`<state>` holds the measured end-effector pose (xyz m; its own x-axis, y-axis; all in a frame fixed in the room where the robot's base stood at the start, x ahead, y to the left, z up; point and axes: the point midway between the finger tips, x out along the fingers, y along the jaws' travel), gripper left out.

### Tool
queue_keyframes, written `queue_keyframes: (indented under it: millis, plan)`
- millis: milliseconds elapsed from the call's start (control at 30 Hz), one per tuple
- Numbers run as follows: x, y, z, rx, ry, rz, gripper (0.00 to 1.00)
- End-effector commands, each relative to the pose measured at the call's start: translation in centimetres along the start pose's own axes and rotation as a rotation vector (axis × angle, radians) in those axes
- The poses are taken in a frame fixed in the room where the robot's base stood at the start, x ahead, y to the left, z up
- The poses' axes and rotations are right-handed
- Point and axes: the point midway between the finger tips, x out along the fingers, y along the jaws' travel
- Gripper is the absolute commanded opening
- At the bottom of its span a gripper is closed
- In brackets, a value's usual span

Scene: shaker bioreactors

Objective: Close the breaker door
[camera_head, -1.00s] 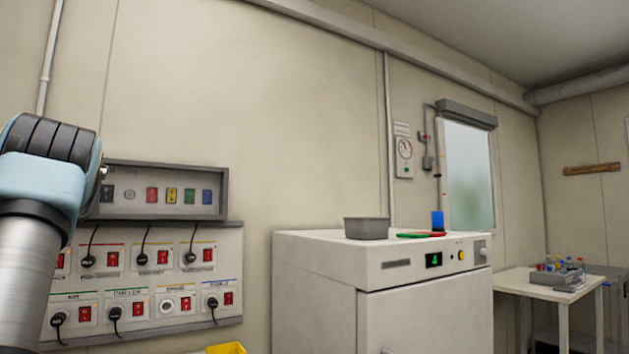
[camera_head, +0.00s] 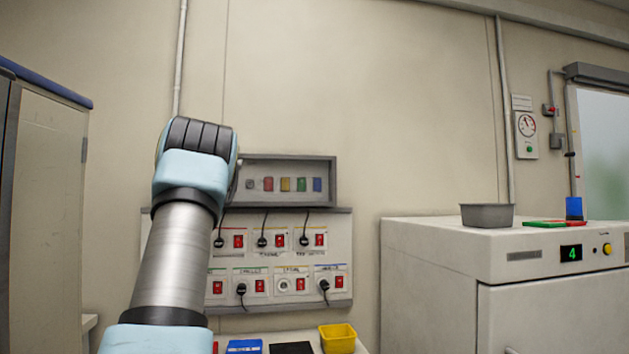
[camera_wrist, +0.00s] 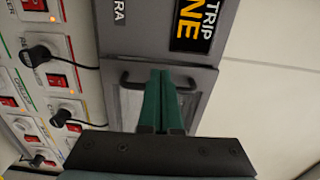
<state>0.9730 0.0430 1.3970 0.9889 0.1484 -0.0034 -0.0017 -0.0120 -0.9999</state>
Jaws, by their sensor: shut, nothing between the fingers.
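The grey breaker box (camera_head: 328,183) is on the wall above the socket panel, with a row of coloured breakers showing in its recess. My arm hides its left end in the head view. In the wrist view a grey panel (camera_wrist: 210,83), which looks like the breaker door, carries a black and yellow label and a dark bar handle (camera_wrist: 130,79). My gripper (camera_wrist: 163,73) is shut and empty, its green fingers in front of the middle of the handle. I cannot tell whether they touch it. The gripper is hidden behind my arm in the head view.
The socket panel (camera_head: 344,255) with red switches and plugged cables lies just below the box. A yellow bin (camera_head: 338,337) is under it. A white incubator (camera_head: 430,275) stands to the right, a tall cabinet (camera_head: 50,190) to the left. The wall above is clear.

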Motion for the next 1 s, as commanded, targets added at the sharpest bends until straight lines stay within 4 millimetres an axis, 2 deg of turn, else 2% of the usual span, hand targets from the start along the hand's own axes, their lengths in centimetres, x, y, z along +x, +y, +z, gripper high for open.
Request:
queue_keyframes:
  millis: [300, 500, 700, 1000]
  plan:
    - [-5.8, 0.4, 0.0, -0.003, 0.001, -0.003, 0.0]
    - [-8.6, 0.2, 0.0, -0.002, 0.001, -0.001, 0.0]
    - [-9.7, 0.1, 0.0, -0.001, 0.001, -0.001, 0.0]
    - [-9.7, 0.1, 0.0, -0.001, 0.0, 0.0, 0.0]
